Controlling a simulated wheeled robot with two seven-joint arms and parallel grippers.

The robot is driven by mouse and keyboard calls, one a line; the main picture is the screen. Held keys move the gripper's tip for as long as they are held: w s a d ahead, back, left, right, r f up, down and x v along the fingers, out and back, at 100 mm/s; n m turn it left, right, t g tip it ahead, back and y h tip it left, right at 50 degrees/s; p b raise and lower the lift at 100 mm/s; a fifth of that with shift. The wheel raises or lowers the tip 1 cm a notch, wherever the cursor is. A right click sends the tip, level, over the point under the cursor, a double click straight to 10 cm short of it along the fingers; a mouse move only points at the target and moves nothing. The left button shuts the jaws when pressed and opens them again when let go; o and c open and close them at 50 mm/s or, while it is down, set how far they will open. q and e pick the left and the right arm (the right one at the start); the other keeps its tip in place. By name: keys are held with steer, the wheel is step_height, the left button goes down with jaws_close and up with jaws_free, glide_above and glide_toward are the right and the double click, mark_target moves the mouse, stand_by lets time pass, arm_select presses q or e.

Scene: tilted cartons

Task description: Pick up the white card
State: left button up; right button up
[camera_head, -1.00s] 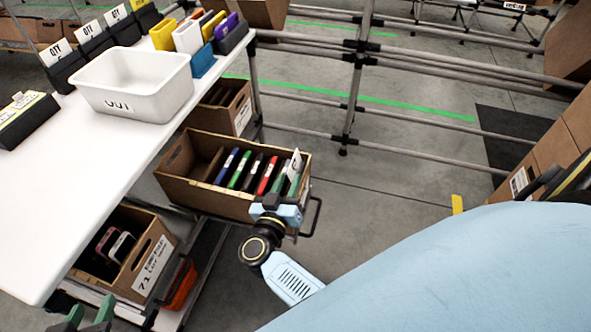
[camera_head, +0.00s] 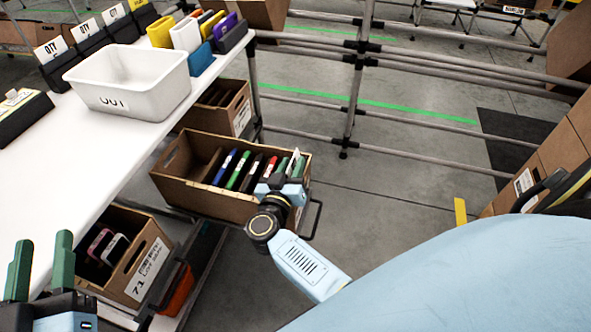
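The white card (camera_head: 292,160) stands tilted at the right end of the middle cardboard carton (camera_head: 222,203). Only its upper part shows; my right gripper hides the rest. My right gripper (camera_head: 290,168) is at that end of the carton, with its green fingers apart, one on each side of the card. I cannot tell whether either finger touches it. My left gripper (camera_head: 40,265) is open and empty at the lower left, over the front of the white table.
Blue, green, black and red flat items (camera_head: 237,170) stand in the carton left of the card. A white bin (camera_head: 130,85) stands on the white table (camera_head: 95,160). A lower carton (camera_head: 145,265) and metal rails (camera_head: 352,95) are nearby.

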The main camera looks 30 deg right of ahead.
steer(key=shift+w+d, duration=0.1)
jaws_close()
stand_by(0.5)
